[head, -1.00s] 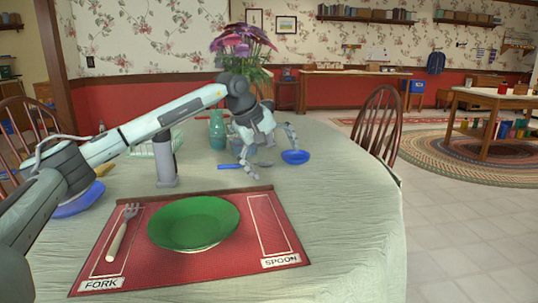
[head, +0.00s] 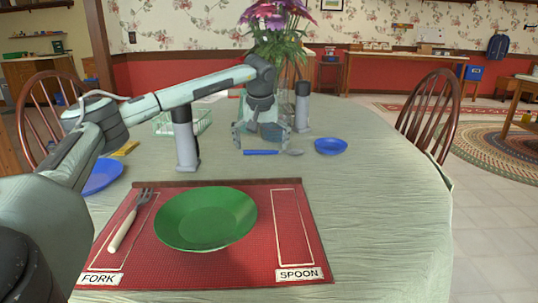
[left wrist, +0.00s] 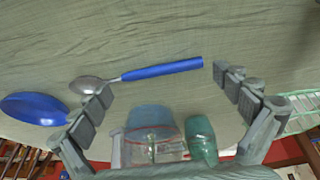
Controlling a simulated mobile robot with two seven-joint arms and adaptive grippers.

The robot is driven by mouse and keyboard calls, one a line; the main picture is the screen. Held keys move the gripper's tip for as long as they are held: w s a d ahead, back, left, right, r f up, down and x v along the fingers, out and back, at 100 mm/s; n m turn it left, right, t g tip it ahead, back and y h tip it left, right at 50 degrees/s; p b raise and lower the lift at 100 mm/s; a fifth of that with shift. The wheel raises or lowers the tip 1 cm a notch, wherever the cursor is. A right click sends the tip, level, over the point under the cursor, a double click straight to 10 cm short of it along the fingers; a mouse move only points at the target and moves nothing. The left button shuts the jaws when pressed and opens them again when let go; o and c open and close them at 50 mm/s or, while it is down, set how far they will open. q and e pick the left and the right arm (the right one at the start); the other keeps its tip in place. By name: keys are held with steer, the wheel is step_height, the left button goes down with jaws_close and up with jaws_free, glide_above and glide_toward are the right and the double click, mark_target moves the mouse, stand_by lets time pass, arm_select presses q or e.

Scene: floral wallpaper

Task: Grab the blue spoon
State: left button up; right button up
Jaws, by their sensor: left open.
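The blue spoon (head: 262,152) lies on the pale green tablecloth beyond the placemat, its handle to the left and its grey bowl to the right in the head view. In the left wrist view its blue handle (left wrist: 162,70) points right and its metal bowl lies left. My left gripper (head: 260,136) is at the spoon's far side, fingers low near the table. In the left wrist view the left gripper (left wrist: 160,84) is open and empty, its fingers spread wide near the spoon's two ends. I see no clear contact. My right gripper is out of view.
A blue dish (head: 331,146) sits right of the spoon. Glasses (left wrist: 201,140) stand close behind it. The red placemat (head: 266,262) holds a green plate (head: 205,218) and a fork (head: 130,220). The tablecloth right of the placemat is clear.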

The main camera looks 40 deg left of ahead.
arm_select(q)
steer(key=shift+w+f, duration=0.15)
steer(key=shift+f, duration=0.1)
steer(key=shift+c, duration=0.5)
steer(key=c, duration=0.9)
steer(key=shift+c, duration=0.2)
